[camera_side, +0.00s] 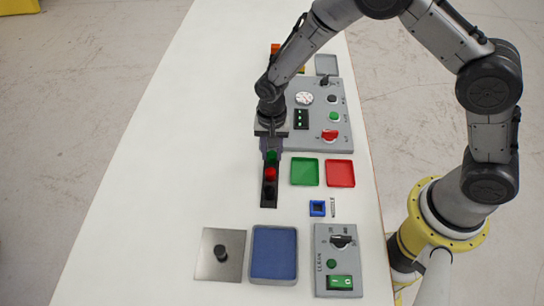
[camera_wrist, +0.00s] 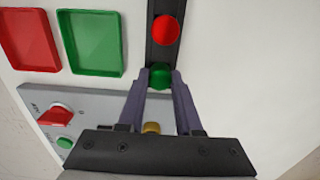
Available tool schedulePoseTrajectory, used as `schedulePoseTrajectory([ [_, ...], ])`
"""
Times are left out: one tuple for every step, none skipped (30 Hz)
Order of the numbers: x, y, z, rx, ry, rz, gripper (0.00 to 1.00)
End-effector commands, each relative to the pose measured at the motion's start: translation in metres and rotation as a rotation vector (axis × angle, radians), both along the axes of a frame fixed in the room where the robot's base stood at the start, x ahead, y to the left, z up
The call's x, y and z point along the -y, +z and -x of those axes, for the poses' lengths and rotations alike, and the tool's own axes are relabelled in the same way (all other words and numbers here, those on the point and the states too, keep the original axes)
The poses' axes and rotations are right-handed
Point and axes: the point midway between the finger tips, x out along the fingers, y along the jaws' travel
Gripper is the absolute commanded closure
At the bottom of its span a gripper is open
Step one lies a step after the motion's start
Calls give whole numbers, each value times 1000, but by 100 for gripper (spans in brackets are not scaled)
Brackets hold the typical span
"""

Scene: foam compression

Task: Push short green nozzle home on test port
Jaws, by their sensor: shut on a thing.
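The short green nozzle (camera_side: 271,156) is at the far end of the black rack (camera_side: 268,202). It also shows in the wrist view (camera_wrist: 160,77). My gripper (camera_side: 271,149) points down over that end, its two fingers closed on the green nozzle (camera_wrist: 160,72). I cannot tell whether the nozzle is still seated in the rack. A red nozzle (camera_side: 269,174) stands beside it in the rack and also shows in the wrist view (camera_wrist: 166,30). A brass round part (camera_wrist: 152,128) shows between my fingers; I cannot tell if it is the test port.
A grey panel (camera_side: 343,110) with a gauge and knobs stands behind my gripper. A green tray (camera_side: 305,172) and a red tray (camera_side: 340,173) lie right of the rack. A blue pad (camera_side: 274,253), a metal plate (camera_side: 210,268) and a switch box (camera_side: 338,262) are nearer. The left tabletop is clear.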

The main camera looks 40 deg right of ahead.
Motion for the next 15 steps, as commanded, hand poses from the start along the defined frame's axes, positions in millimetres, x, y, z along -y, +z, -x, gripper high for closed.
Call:
schedulePoseTrajectory([
  [0,0,0,0,0,0,100],
  [0,0,0,0,0,0,100],
  [0,0,0,0,0,0,100],
  [0,0,0,0,0,0,100],
  [0,0,0,0,0,0,100],
  [0,0,0,0,0,0,100],
  [0,0,0,0,0,0,100],
  [0,0,0,0,0,0,100],
  [0,0,0,0,0,0,100],
  [0,1,0,0,0,0,100],
  [0,2,0,1,0,-1,100],
  [0,3,0,1,0,0,100],
  [0,5,0,1,0,0,100],
  [0,6,0,1,0,0,100],
  [0,8,0,1,0,-1,100],
])
